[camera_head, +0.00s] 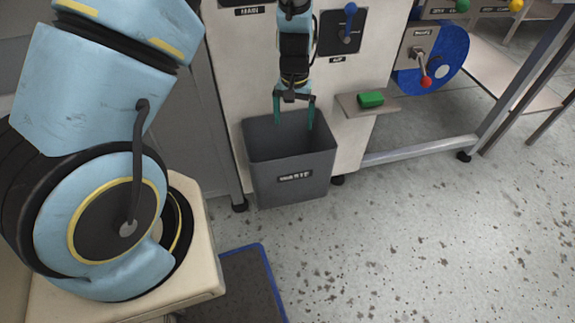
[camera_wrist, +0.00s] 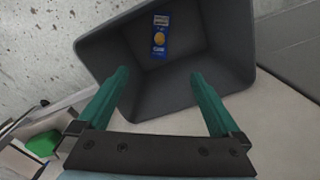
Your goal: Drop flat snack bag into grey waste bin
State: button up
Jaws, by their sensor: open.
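The grey waste bin (camera_head: 290,177) stands on the floor against the white machine, with a dark label on its front. It also shows in the wrist view (camera_wrist: 215,35). The flat snack bag (camera_wrist: 160,38), blue with a yellow round mark, lies inside the bin, apart from my fingers. In the head view the bin's wall hides the bag. My gripper (camera_head: 294,112) points down over the bin's mouth. Its two green fingers are spread wide with nothing between them, as the wrist view (camera_wrist: 160,95) shows too.
A small shelf (camera_head: 385,106) with a green block (camera_head: 370,99) juts out right of the bin. A blue wheel with a red-knobbed lever (camera_head: 426,80) is at the upper right. A blue-edged dark mat (camera_head: 250,285) lies in front. The speckled floor at right is clear.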

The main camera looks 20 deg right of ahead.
notch_tip(320, 180, up, 8)
jog(key=shift+f, duration=0.2)
dwell(0.3)
